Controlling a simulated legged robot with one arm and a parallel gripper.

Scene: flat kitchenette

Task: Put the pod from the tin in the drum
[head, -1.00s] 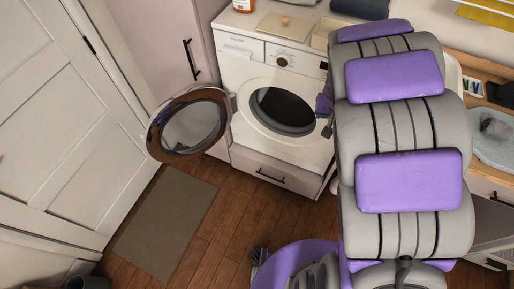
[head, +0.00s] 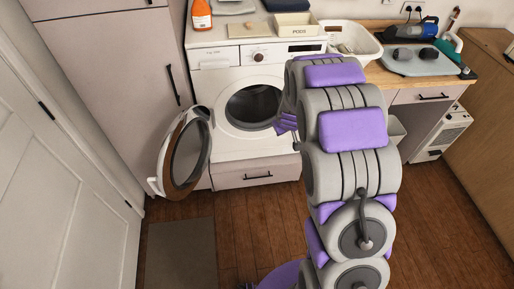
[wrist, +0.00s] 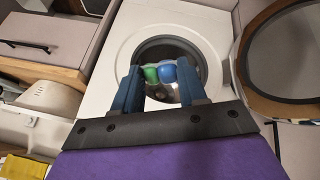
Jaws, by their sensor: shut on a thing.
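The pod (wrist: 167,73), green and blue, sits between the fingertips of my gripper (wrist: 160,76) in the wrist view. The gripper is shut on it. Behind the pod is the dark, round drum (wrist: 165,47) of the white washing machine. In the head view the drum (head: 252,106) is open, and my gripper (head: 285,123) is at its right side, partly hidden by my arm. The pod cannot be made out there. The tin (head: 292,32), cream and labelled PODS, stands on top of the machine.
The round machine door (head: 187,153) hangs open to the left. An orange bottle (head: 201,15) stands on the machine's top. A white basket (head: 352,42) is right of it. A grey mat (head: 180,253) lies on the wooden floor, with clear floor around it.

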